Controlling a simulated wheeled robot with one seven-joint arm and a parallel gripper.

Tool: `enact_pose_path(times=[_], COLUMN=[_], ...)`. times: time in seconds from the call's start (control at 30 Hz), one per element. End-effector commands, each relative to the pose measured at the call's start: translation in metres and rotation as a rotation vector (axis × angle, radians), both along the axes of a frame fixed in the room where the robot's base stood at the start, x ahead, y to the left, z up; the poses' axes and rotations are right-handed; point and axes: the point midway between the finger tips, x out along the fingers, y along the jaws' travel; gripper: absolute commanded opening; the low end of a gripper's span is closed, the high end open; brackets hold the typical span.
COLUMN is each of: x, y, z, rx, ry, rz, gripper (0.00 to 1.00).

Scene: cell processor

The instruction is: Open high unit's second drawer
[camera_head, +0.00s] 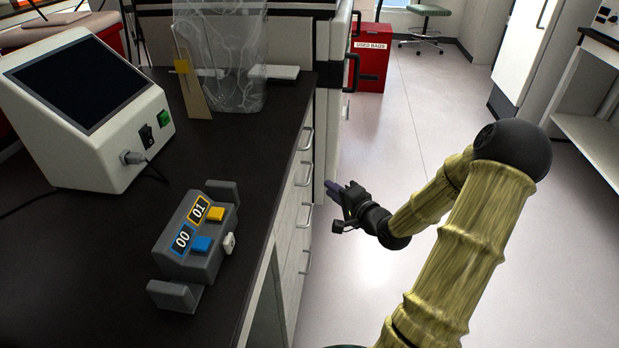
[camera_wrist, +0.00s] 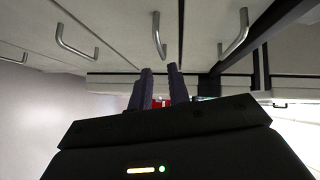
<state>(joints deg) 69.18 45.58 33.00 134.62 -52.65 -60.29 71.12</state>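A white drawer unit (camera_head: 288,228) stands under the dark counter, with several metal bar handles in a column on its front. The second handle from the top (camera_head: 304,175) is on a drawer that looks shut. My gripper (camera_head: 331,190) is in front of the drawer faces, to the right of the handles, with its fingers pointing toward the unit's far end. In the wrist view my gripper (camera_wrist: 160,74) shows two dark fingers with a narrow empty gap between them. A handle (camera_wrist: 158,36) is ahead of the fingers, apart from them; other handles lie on both sides.
A grey button box (camera_head: 200,240) and a white monitor unit (camera_head: 110,150) are on the counter (camera_head: 110,270). A clear bag (camera_head: 228,50) stands farther back. A red used-bags bin (camera_head: 371,62) is beyond the unit.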

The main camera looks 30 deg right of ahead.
Motion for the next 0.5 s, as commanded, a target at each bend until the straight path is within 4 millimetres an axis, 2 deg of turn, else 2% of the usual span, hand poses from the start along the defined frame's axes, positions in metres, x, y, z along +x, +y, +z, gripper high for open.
enact_pose_path(times=[0.1, 0.5], x=[0.022, 0.088], y=[0.005, 0.017], z=[-0.005, -0.015], rx=[0.0, 0.0], ry=[-0.003, -0.002], rz=[0.004, 0.001], gripper=[0.18, 0.18])
